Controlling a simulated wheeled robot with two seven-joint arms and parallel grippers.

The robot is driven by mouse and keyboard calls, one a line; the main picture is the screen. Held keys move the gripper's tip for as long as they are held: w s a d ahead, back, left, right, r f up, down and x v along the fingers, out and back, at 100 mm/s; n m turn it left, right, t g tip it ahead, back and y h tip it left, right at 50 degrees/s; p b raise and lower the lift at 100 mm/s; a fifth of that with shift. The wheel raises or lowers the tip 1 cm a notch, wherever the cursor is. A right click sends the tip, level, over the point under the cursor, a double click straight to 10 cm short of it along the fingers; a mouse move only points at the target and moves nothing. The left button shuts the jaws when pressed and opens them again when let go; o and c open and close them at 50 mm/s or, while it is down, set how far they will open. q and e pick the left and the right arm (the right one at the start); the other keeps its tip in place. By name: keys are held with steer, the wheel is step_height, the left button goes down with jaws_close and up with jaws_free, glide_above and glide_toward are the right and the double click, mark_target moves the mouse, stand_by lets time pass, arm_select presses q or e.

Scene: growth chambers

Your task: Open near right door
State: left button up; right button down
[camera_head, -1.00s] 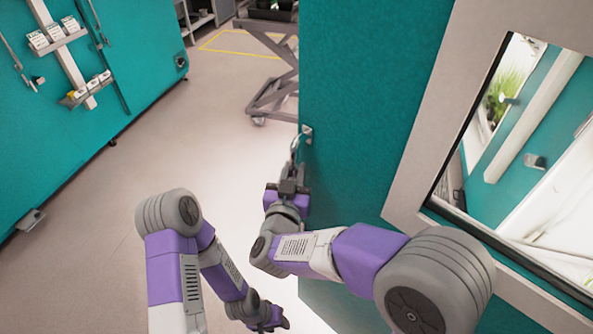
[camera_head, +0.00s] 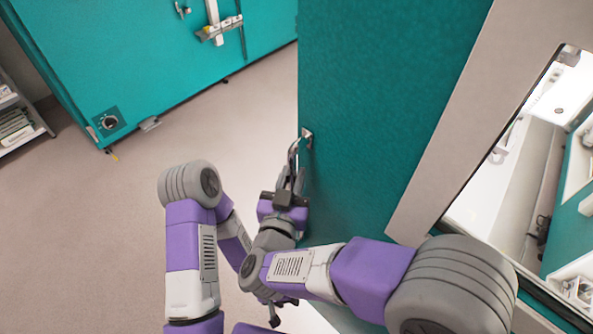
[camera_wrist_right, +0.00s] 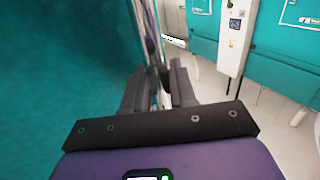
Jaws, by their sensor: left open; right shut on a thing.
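My right gripper (camera_head: 294,168) is shut on the handle. In the right wrist view the two dark fingers (camera_wrist_right: 160,86) stand around the narrow handle bar, with the teal door face (camera_wrist_right: 60,70) on the left. My left gripper (camera_head: 275,312) is open and empty, low in the head view beside the door's lower part, partly hidden by my right arm.
A shelf (camera_head: 18,125) stands at the far left. The pale floor (camera_head: 90,220) left of my arms is clear. Other teal units (camera_wrist_right: 275,50) show in the right wrist view.

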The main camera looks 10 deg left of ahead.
steer(key=shift+s+a, duration=0.3)
steer(key=shift+s, duration=0.2)
steer(key=c, duration=1.1)
jaws_free()
steer(key=shift+o, duration=0.2)
steer(key=s, duration=0.7)
steer(key=shift+s+d, duration=0.15)
steer(key=shift+s, duration=0.15)
